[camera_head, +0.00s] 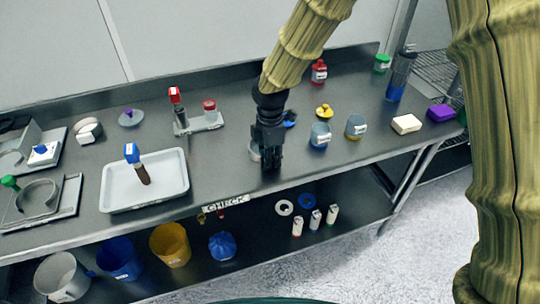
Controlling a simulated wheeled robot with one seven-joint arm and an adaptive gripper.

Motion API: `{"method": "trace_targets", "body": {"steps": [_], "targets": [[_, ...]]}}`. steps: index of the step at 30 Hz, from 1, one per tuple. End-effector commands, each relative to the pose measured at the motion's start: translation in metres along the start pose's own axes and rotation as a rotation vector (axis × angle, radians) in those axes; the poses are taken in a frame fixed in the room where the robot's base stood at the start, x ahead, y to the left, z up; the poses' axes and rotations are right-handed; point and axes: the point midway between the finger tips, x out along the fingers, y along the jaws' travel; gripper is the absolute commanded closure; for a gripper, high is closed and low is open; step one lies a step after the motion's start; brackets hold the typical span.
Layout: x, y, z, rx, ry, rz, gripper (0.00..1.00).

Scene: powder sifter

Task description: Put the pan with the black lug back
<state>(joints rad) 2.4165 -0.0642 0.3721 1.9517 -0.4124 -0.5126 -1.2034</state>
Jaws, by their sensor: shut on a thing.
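My gripper (267,158) points down over the front middle of the steel bench. It is shut on a small grey round thing (253,153), which looks like the pan and shows at the left of the fingers. The gripper hides most of it, and I cannot make out a black lug against the black fingers. I cannot tell whether the pan touches the bench top.
A white tray (117,198) with a blue-capped brown tool stands left. A red-topped stand (200,123) is behind it. Jars (320,135) (356,127) stand right, and a blue item (289,119) lies behind my gripper. Buckets (171,245) sit on the lower shelf.

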Motion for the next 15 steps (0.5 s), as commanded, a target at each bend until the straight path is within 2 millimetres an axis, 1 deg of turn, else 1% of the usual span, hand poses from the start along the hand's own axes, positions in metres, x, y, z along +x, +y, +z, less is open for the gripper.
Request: {"method": "trace_targets", "body": {"steps": [1, 4, 5, 15], "targets": [[0.0011, -0.0001, -0.0001, 0.000, 0.000, -0.001, 0.74], [0.0008, -0.0001, -0.0001, 0.000, 0.000, 0.000, 0.56], [0.0007, -0.0001, -0.0001, 0.000, 0.000, 0.000, 0.54], [-0.0014, 0.0001, 0.0000, 0.000, 0.000, 0.001, 0.54]]}}
